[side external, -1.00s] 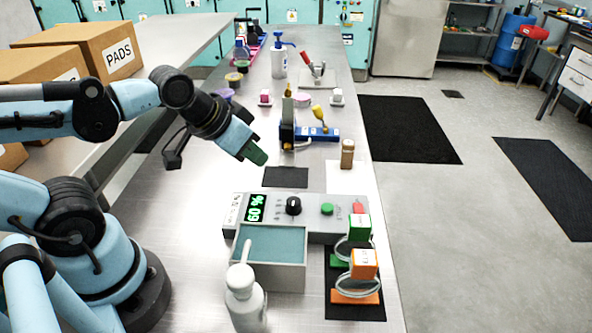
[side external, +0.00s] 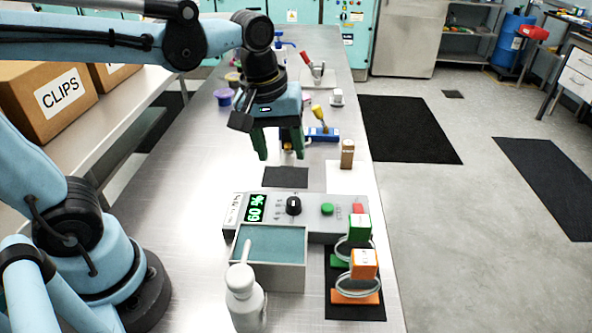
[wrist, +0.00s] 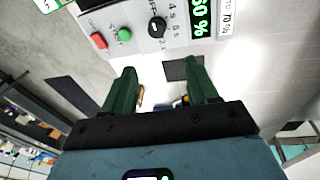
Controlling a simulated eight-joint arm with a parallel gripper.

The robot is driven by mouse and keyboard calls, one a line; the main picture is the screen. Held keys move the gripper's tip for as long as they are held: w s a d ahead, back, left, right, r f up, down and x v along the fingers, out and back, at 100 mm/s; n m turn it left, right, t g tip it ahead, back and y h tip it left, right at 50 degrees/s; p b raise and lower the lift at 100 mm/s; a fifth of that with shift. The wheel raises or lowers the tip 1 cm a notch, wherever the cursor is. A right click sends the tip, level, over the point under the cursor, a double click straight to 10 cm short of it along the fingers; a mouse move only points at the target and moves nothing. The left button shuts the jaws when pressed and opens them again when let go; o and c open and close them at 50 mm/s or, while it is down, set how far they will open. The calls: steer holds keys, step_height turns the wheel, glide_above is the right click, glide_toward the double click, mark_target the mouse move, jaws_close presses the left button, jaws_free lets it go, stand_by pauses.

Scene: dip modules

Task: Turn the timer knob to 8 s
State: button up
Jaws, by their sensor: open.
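The black timer knob (side external: 293,206) sits on the grey control panel (side external: 318,230), beside a green display (side external: 256,208) that reads 60 %. In the wrist view the knob (wrist: 157,27) shows near the top, with printed marks such as 4 s and 8 s next to it; which mark its pointer meets is too small to tell. A green button (side external: 327,209) and a red button (side external: 358,208) are right of the knob in the side view. My gripper (side external: 281,155), with green fingers, is open and empty, pointing down above the bench behind the panel, apart from the knob.
A teal-filled tray (side external: 270,286) stands in front of the panel, with a white pump bottle (side external: 243,297) at its left. Green (side external: 357,228) and orange (side external: 363,264) modules stand at the right.

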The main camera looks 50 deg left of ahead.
mark_target(294, 201)
steer(key=shift+w+d+f+n+g, duration=0.3)
steer(key=shift+f+n, duration=0.35)
steer(key=shift+f, duration=1.35)
steer(key=shift+w+d+f+n+g, duration=0.15)
steer(key=shift+d+f+n+g, duration=0.3)
steer(key=shift+f, duration=1.5)
steer(key=shift+w+d+f+n+g, duration=0.25)
steer(key=shift+f+n, duration=0.55)
steer(key=shift+f, duration=1.2)
steer(key=shift+a, duration=0.1)
steer(key=c, duration=1.1)
